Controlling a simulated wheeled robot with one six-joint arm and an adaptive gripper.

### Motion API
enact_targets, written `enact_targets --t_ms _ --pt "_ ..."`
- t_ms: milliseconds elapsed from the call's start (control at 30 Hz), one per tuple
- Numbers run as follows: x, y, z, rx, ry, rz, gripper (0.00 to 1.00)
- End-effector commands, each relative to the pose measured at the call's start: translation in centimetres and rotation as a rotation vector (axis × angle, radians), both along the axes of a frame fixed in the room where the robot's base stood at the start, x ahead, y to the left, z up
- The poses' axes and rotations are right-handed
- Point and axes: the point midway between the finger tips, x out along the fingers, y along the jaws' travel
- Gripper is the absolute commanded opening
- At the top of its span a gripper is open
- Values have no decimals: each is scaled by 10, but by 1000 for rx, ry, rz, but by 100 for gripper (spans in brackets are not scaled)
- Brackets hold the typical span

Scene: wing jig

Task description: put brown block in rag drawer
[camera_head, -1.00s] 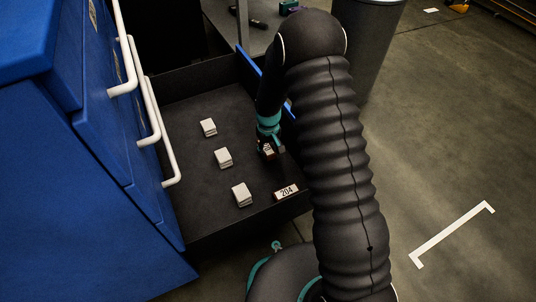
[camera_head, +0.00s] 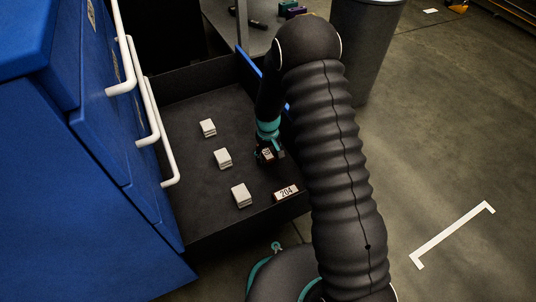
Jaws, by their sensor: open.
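The open rag drawer (camera_head: 190,98) is dark inside and holds several folded light-grey rags, among them one in the middle (camera_head: 222,158). My gripper (camera_head: 269,154) points down inside the drawer, near its right wall and to the right of the rags. It is open. A small brown block (camera_head: 266,155) shows at its fingertips, low in the drawer. The fingers and arm partly hide it, and I cannot tell whether it touches the drawer floor.
A white tag marked 204 (camera_head: 286,192) lies at the drawer's near right edge. The blue cabinet (camera_head: 75,190) with white handles (camera_head: 150,135) stands on the left. A grey bin (camera_head: 365,45) stands behind my arm.

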Motion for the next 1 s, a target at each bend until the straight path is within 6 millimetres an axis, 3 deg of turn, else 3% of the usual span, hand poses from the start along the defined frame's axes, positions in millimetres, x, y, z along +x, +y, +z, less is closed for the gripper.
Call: enact_targets --t_ms 167,600,1000 --pt "1 0 22 1 -2 0 66" --pt "1 0 104 1 -2 0 66" --pt "-1 -1 127 1 -5 -3 66"
